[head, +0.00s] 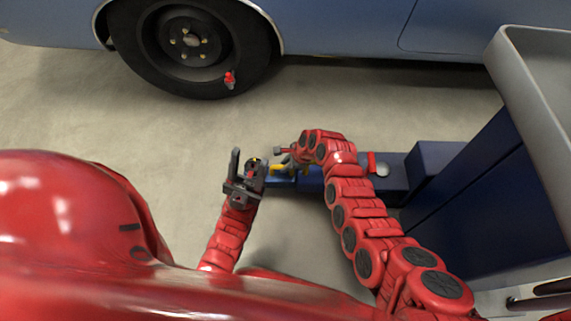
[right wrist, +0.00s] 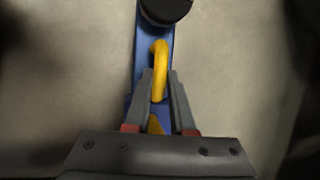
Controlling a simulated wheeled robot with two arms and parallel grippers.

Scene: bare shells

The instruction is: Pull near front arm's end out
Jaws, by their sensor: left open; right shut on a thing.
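The near front arm of the lift is a blue bar (head: 310,179), low over the floor, running left from a dark blue base. In the right wrist view its blue end (right wrist: 141,45) carries a round black pad (right wrist: 165,8). A yellow loop handle (right wrist: 160,58) stands on the bar; it also shows in the head view (head: 278,169). My right gripper (right wrist: 159,85) has its two grey fingers closed on either side of the yellow handle. My left gripper (head: 246,176) is open and appears empty, left of the bar's end, partly covering that end.
A blue car (head: 340,25) with a black tire (head: 150,70) stands beyond. A small red-and-grey thing (head: 230,79) shows against the tire. A dark blue column (head: 470,190) and grey tray (head: 545,75) stand at right. The floor left of the bar is clear.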

